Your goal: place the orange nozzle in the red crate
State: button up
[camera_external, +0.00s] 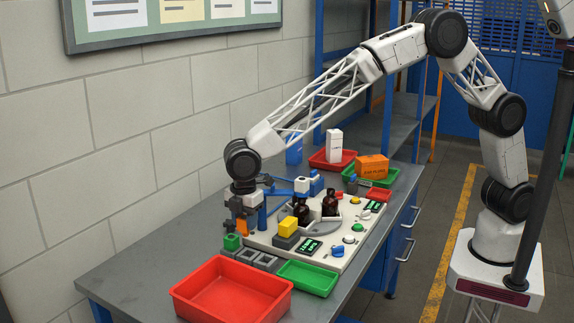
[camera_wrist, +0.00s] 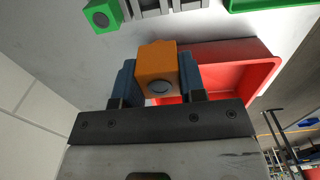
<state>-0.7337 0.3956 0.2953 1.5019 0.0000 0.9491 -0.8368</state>
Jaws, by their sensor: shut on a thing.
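The orange nozzle (camera_wrist: 157,66) is a small block with a round grey opening, held between the two blue fingers of my gripper (camera_wrist: 158,85) in the wrist view. In the external view my gripper (camera_external: 240,227) points down over the left side of the bench, with the orange nozzle (camera_external: 241,227) partly hidden in it. The large red crate (camera_external: 232,312) stands empty at the bench's front, nearer the camera than my gripper. In the wrist view the red crate (camera_wrist: 245,85) lies behind and right of the nozzle, partly covered by it and a finger.
A green block (camera_external: 232,242) and grey holders (camera_external: 258,259) sit between my gripper and the red crate. A green tray (camera_external: 308,277) is right of the crate. A wall runs close on the left.

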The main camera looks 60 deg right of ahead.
send_over(249, 311)
jog(key=shift+f, duration=0.1)
jog(key=shift+f, duration=0.15)
jog(key=shift+f, duration=3)
jog(key=shift+f, duration=1.85)
jog(key=shift+f, duration=0.15)
jog(key=o, duration=0.9)
